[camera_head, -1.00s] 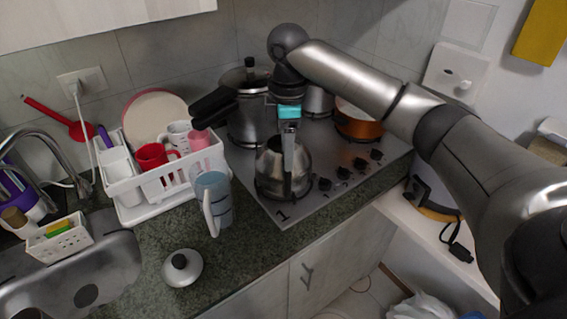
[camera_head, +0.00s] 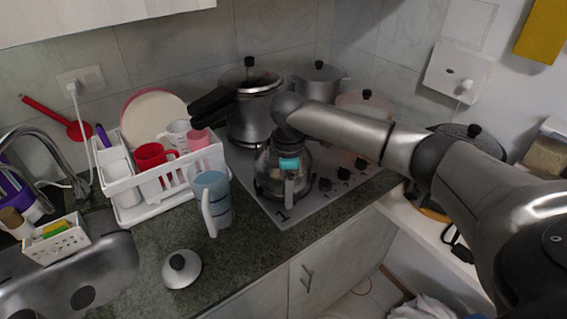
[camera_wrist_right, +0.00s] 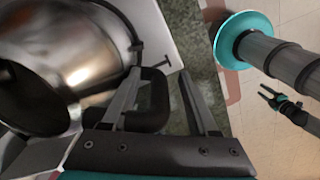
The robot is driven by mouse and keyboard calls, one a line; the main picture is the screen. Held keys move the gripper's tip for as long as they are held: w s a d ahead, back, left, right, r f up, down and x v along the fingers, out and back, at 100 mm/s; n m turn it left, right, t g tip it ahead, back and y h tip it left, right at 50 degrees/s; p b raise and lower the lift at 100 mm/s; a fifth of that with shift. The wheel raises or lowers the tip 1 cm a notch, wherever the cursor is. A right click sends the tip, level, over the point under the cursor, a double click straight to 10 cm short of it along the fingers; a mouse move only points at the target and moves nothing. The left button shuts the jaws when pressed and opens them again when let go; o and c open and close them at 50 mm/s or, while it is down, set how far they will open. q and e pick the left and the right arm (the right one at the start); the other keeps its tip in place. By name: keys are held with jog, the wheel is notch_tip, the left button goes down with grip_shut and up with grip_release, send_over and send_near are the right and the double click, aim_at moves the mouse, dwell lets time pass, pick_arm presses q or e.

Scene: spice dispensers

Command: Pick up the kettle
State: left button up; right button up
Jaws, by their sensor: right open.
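The kettle (camera_head: 267,180) is a shiny metal and glass vessel standing on the stove. My right gripper (camera_head: 290,194) is low over its front side and partly covers it in the head view. In the right wrist view the kettle's rounded metal body (camera_wrist_right: 62,55) fills the left side. Its black handle (camera_wrist_right: 155,98) shows between the two spread fingers of my right gripper (camera_wrist_right: 160,88). The fingers are open, and I cannot tell whether either touches the handle. A small dark forked part with teal at the right of the wrist view may be my left gripper (camera_wrist_right: 270,93), too small to read.
A tall pressure cooker (camera_head: 249,112) stands close behind the kettle. A pot (camera_head: 317,82) and a copper-coloured pan (camera_head: 366,102) are farther back. A blue cup (camera_head: 216,203) and a white dish rack (camera_head: 127,200) stand left. A loose lid (camera_head: 181,268) lies on the counter.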

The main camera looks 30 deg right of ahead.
jog(key=shift+c, duration=0.4)
grip_shut()
dwell(0.9)
jog(key=shift+w+r, duration=0.1)
